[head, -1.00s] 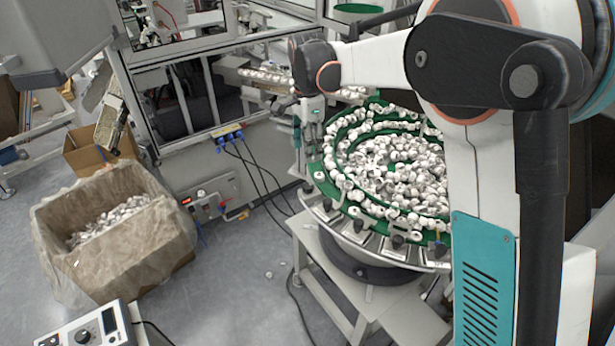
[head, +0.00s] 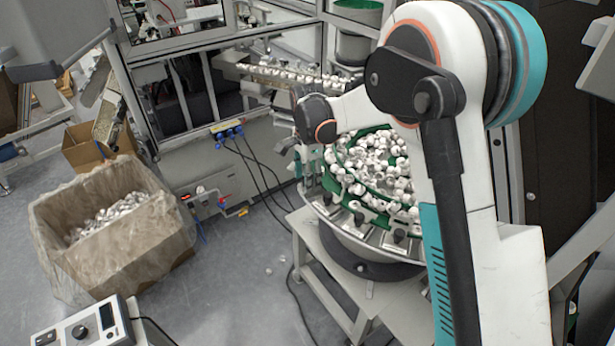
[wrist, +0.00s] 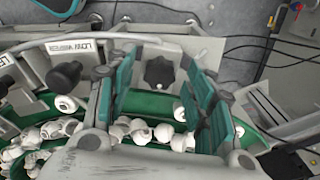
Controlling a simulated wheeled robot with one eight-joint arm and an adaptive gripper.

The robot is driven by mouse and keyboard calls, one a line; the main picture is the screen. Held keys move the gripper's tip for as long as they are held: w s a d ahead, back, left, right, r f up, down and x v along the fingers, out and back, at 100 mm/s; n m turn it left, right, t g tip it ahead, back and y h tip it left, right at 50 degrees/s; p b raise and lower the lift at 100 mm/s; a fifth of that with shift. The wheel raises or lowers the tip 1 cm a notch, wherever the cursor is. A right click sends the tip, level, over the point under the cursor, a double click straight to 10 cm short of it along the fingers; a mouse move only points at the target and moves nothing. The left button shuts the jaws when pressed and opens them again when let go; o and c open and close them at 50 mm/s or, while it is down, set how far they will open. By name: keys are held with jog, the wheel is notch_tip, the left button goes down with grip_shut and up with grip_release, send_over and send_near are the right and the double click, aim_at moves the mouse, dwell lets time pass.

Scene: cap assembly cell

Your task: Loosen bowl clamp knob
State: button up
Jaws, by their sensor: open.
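The feeder bowl (head: 335,228) has a green track full of white caps, with black clamp knobs around its rim. One rim knob (head: 358,216) shows in the head view, front left of the bowl. My gripper (head: 308,180) points down at the bowl's left rim; its fingertips are hard to make out there. In the wrist view my gripper (wrist: 163,88) is open, its teal pads left and right. A black lobed knob (wrist: 158,72) on a light bracket appears between the pads, touching neither. I cannot tell its exact depth relative to the fingertips.
Another black knob (wrist: 66,75) stands left of the fingers, beside a labelled plate. A linear cap track (head: 290,75) runs behind the bowl. A lined carton of caps (head: 110,235) stands left on the floor. Black cables (head: 262,175) hang near the bowl stand.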

jog(key=c, duration=1.1)
jog(key=shift+n, duration=0.3)
jog(key=n+b, duration=0.1)
jog(key=n, duration=0.3)
jog(key=shift+n+b, duration=0.3)
jog(key=n+b, duration=0.1)
jog(key=n, duration=1)
jog(key=shift+b, duration=0.35)
jog(key=n, duration=0.5)
jog(key=shift+n, duration=0.3)
